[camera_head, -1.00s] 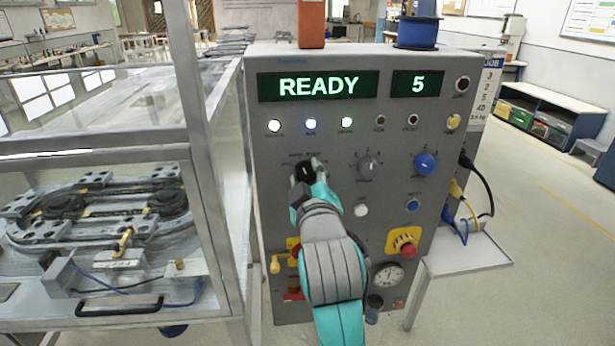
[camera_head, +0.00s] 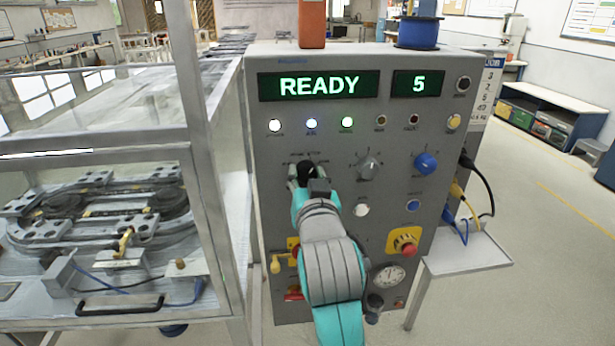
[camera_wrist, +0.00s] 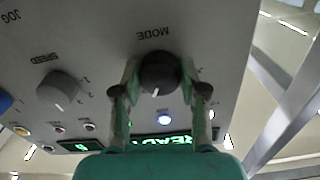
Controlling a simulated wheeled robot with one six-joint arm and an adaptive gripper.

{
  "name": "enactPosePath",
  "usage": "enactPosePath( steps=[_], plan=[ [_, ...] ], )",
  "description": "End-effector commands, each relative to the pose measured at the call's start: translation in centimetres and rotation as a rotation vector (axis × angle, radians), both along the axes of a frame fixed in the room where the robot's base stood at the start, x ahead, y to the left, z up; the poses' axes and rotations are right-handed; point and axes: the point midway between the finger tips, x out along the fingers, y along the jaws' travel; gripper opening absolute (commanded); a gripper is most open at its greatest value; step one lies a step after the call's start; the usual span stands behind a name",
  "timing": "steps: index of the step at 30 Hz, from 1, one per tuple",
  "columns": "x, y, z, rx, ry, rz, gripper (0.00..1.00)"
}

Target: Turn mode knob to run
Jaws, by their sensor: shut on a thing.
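The black mode knob (camera_head: 306,172) is on the left of the grey control panel (camera_head: 400,220), below the row of lamps. My gripper (camera_head: 306,178) is shut on it, with the arm rising from below and covering part of the panel. In the wrist view the mode knob (camera_wrist: 160,73) sits between my two fingers (camera_wrist: 160,88), under the printed word MODE. A white pointer line shows on its face. The small position labels around the knob are too small or hidden to read. The display (camera_head: 318,85) reads READY, and a smaller one (camera_head: 418,83) reads 5.
The grey speed knob (camera_head: 369,167) and blue knob (camera_head: 425,163) are to the right. A red stop button on yellow (camera_head: 404,243) and a gauge (camera_head: 388,275) are lower down. A framed enclosure (camera_head: 110,230) stands close on the left. A small shelf (camera_head: 468,250) juts out right.

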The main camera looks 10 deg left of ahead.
Motion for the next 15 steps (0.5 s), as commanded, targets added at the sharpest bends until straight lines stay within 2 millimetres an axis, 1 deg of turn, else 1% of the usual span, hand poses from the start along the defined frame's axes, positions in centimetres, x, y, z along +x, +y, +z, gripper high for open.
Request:
enactPosePath(
  steps=[6,15],
  plan=[
    [0.00,0.04,-0.05,0.196,0.058,0.000,0.08],
    [-0.01,0.07,-0.04,0.431,0.126,-0.001,0.08]
  ],
)
